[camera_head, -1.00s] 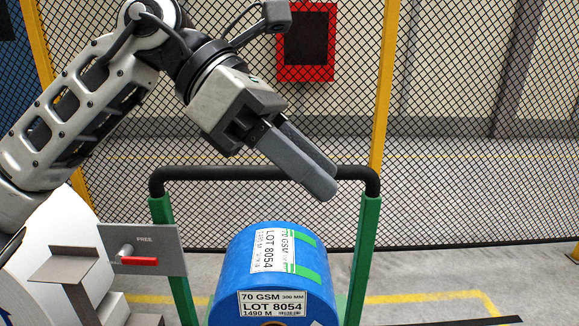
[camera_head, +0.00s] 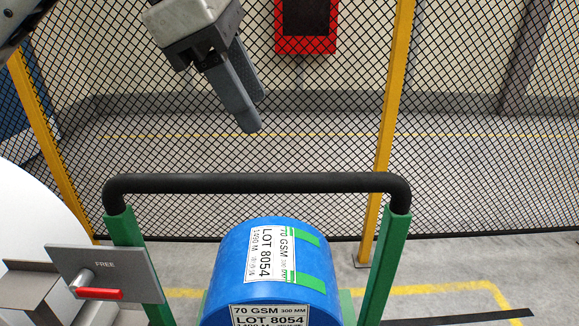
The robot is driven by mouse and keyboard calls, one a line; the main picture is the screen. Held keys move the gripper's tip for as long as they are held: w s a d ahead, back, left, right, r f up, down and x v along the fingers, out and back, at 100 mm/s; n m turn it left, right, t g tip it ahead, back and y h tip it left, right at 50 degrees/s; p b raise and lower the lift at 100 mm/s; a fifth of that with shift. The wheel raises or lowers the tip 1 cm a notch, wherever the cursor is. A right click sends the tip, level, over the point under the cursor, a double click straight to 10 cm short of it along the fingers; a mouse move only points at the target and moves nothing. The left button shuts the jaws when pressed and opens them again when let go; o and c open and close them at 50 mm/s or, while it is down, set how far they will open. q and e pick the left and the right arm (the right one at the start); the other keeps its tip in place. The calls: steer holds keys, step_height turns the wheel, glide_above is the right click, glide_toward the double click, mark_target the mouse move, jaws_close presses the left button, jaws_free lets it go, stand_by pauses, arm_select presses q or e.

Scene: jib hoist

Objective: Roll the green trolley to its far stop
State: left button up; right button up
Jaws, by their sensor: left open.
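The green trolley's frame (camera_head: 384,262) stands in front of me, with a black handle bar (camera_head: 257,183) across its top. A blue roll (camera_head: 232,262) with white lot labels and green tape sits between its posts. My left gripper (camera_head: 256,112) is open and empty. It appears above the handle bar in the picture, apart from it, with its fingers pointing down. The trolley's wheels and its far stop are not visible. My right gripper is not in view.
A mesh fence (camera_head: 330,150) with yellow posts (camera_head: 390,120) runs behind. A red-framed box (camera_head: 306,25) shows at the fence. Yellow lines (camera_head: 440,290) mark the floor.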

mark_target(291, 174)
arm_select(q)
steer(key=x, duration=1.2)
steer(key=shift+w, duration=0.1)
jaws_close()
